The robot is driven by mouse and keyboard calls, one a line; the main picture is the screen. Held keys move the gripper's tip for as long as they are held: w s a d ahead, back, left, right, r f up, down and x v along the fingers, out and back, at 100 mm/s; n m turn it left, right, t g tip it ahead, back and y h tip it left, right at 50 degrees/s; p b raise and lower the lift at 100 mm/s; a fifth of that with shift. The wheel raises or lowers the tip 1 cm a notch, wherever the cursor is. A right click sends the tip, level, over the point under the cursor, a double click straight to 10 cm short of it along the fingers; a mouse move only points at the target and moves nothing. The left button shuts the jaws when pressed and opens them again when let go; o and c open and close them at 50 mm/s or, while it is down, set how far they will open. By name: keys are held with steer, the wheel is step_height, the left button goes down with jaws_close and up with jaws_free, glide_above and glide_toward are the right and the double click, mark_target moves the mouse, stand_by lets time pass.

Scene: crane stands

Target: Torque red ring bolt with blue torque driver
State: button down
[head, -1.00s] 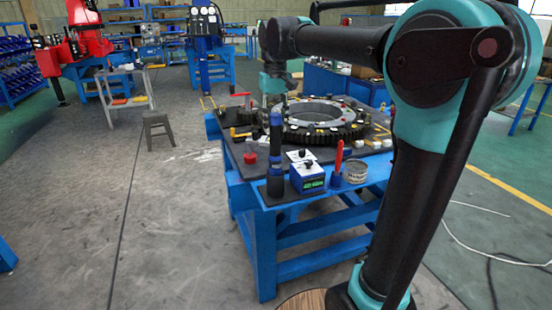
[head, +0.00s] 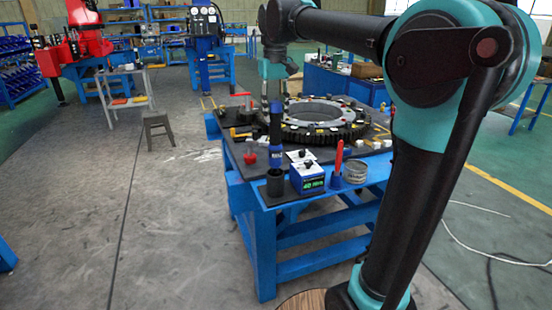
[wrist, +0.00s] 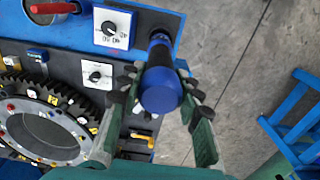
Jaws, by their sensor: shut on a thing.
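The blue torque driver (head: 276,150) stands upright at the near left corner of the table, above and apparently in a black cup holder (head: 275,184). My gripper (head: 275,103) comes down from above with its fingers on either side of the driver's upper end. In the wrist view the driver's round blue cap (wrist: 160,92) is between the green fingers (wrist: 160,105). Whether its lower end has left the holder is hidden. The ring (head: 345,136), dark and toothed, lies flat behind it with coloured bolts. A small red bolt (wrist: 11,107) shows on it in the wrist view.
A blue controller box (head: 308,181) with a green display stands right of the holder. Beside it are a red-handled tool (head: 338,160) and a round tin (head: 356,171). A red knob (head: 249,157) stands left. Open floor lies left of the table.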

mark_target(275, 101)
steer(key=shift+r, duration=2.5)
stand_by(1.2)
